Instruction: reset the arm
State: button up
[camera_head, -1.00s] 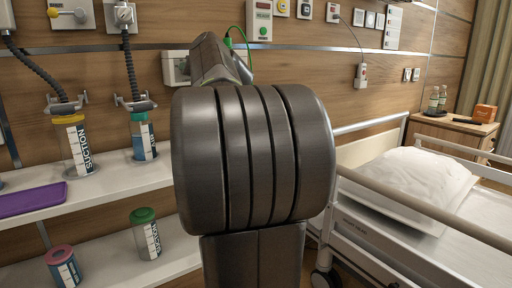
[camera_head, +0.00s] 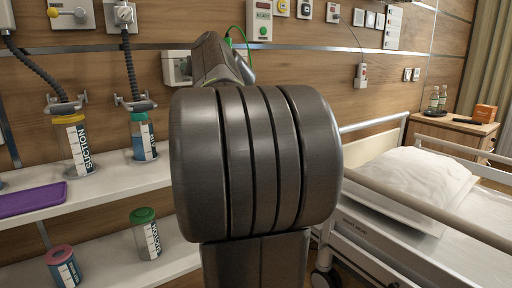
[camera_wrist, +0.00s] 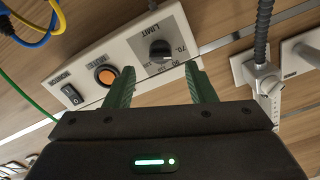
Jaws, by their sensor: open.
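My arm fills the middle of the head view and hides part of the wall behind it. In the wrist view my gripper (camera_wrist: 162,90) is open, with two green fingers apart and nothing seen between them. Its fingers point at a pale control box with a black rocker switch (camera_wrist: 72,95), an orange button (camera_wrist: 106,75) and a black knob marked LIMIT (camera_wrist: 161,50). The fingertips overlap the box's lower edge in the picture. I cannot tell whether they touch it.
Suction jars with a yellow lid (camera_head: 70,119) and a teal lid (camera_head: 139,116) hang left above a shelf with a purple tray (camera_head: 30,200). A green-lidded jar (camera_head: 148,240) and a pink-lidded jar (camera_head: 62,270) stand below. A railed bed (camera_head: 430,205) stands right.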

jog(key=shift+w+a+m+p, duration=0.45)
jog(key=shift+w+m+p, duration=0.25)
jog(key=shift+m+p, duration=2.85)
jog(key=shift+w+a+m+p, duration=0.5)
jog(key=shift+w+m+p, duration=0.25)
jog(key=shift+m+p, duration=2.75)
jog(key=shift+w+a+m+p, duration=0.6)
jog(key=shift+m+p, duration=2.05)
jog(key=shift+p, duration=1.7)
jog(key=shift+d, duration=0.1)
